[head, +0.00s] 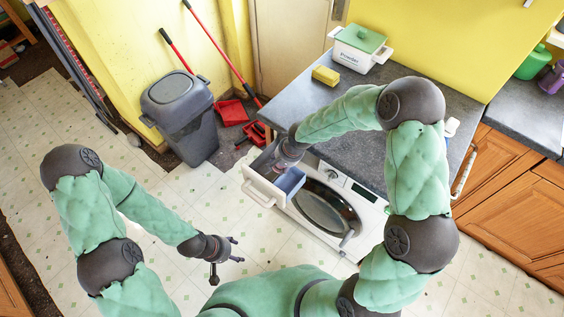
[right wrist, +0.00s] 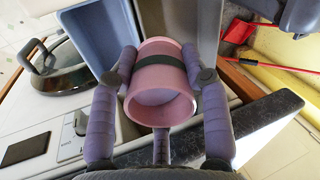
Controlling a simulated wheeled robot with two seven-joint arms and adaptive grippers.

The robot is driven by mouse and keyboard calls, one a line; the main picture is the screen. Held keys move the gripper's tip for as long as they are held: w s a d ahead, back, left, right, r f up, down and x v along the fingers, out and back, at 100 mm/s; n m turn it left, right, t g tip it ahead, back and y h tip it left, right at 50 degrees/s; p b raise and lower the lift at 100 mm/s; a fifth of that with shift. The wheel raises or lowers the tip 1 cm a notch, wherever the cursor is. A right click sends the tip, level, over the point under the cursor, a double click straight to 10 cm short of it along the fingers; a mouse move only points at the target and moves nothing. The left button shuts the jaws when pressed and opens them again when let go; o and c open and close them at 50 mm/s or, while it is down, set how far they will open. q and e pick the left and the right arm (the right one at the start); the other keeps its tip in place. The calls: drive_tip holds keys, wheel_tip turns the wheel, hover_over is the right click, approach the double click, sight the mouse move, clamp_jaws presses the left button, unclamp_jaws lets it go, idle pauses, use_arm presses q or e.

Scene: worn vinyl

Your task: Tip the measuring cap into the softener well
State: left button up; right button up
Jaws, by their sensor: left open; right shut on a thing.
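The pink measuring cap (right wrist: 160,95) with a dark green band sits between the purple fingers of my right gripper (right wrist: 160,62), which is shut on it. Its open rim faces the wrist camera; I cannot tell whether it holds liquid. In the head view my right gripper (head: 284,160) is over the pulled-out drawer (head: 262,192) of the washing machine, and hides the cap. The drawer has a blue compartment (right wrist: 92,40) and a greyish one (right wrist: 207,22), partly behind the cap; I cannot tell which is the softener well. My left gripper (head: 228,251) is open and empty above the floor.
The washing machine (head: 348,204) stands under a grey worktop (head: 300,98) holding a yellow sponge (head: 325,76) and a white powder box (head: 358,50) with a green lid. A grey bin (head: 184,120) and red dustpans (head: 232,112) stand left of it. The floor around my left gripper is clear.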

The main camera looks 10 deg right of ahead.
wheel_tip(320, 180, down, 3)
drive_tip(key=shift+f+b, duration=0.15)
drive_tip(key=shift+b, duration=0.75)
drive_tip(key=shift+r+t+y+p, duration=0.3)
drive_tip(key=shift+t+y, duration=0.1)
drive_tip(key=shift+t, duration=0.2)
drive_tip(key=shift+w+r+t+y+b, duration=0.1)
drive_tip(key=shift+r+t+y+b, duration=0.05)
drive_tip(key=shift+t+y+b, duration=0.3)
drive_tip(key=shift+a+t+y, duration=0.15)
drive_tip(key=shift+t+y, duration=0.1)
drive_tip(key=shift+t, duration=0.1)
drive_tip(key=shift+w+r, duration=0.1)
drive_tip(key=shift+r, duration=0.05)
